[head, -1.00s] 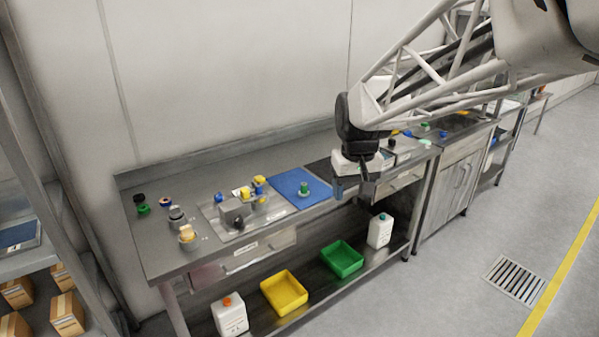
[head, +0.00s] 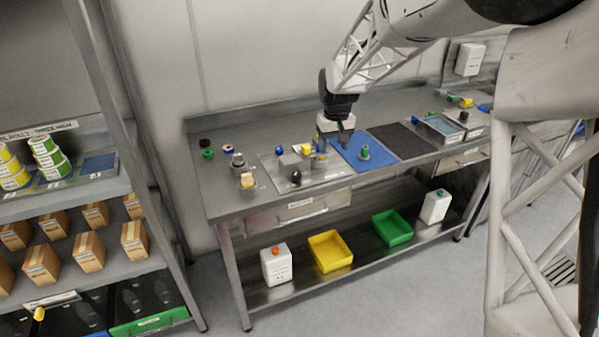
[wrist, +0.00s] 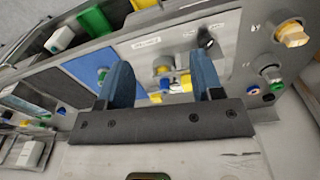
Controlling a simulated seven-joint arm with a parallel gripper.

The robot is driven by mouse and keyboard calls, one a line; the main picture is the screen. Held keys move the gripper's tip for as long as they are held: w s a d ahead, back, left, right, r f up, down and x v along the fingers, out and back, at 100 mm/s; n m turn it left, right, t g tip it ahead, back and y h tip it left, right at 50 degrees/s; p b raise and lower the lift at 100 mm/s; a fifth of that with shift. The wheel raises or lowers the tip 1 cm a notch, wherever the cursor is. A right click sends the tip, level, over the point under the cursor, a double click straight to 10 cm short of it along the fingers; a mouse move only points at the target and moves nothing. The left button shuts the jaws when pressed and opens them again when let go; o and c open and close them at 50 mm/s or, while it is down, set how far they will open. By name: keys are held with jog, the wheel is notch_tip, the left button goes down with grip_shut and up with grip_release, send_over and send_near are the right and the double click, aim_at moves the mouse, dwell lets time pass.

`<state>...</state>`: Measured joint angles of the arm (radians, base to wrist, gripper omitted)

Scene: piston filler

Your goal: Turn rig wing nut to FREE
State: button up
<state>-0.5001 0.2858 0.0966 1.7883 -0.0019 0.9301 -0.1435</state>
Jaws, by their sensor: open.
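The rig is a grey metal plate (head: 335,173) on the steel bench, bearing a grey block (head: 290,165), a black knob (head: 296,177) and small yellow and blue parts (head: 304,149). I cannot tell which part is the wing nut, nor read its position. My gripper (head: 333,146) is above the back right of the plate, by the blue mat. In the wrist view my gripper (wrist: 164,72) has its two blue fingers apart with nothing held. Yellow parts (wrist: 186,83) of the rig show between and beyond the fingers; some are hidden by them.
A blue mat (head: 349,154) with a green-topped part (head: 365,152) lies right of the plate. A tan-topped knob (head: 247,181) and several small fittings stand left of it. A shelf rack (head: 150,180) stands left of the bench. A yellow tray (head: 330,251) is below.

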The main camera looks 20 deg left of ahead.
jog(key=n, duration=0.2)
send_over(297, 174)
notch_tip(297, 174, down, 9)
jog(key=shift+a+r, duration=0.1)
jog(key=shift+f, duration=3.9)
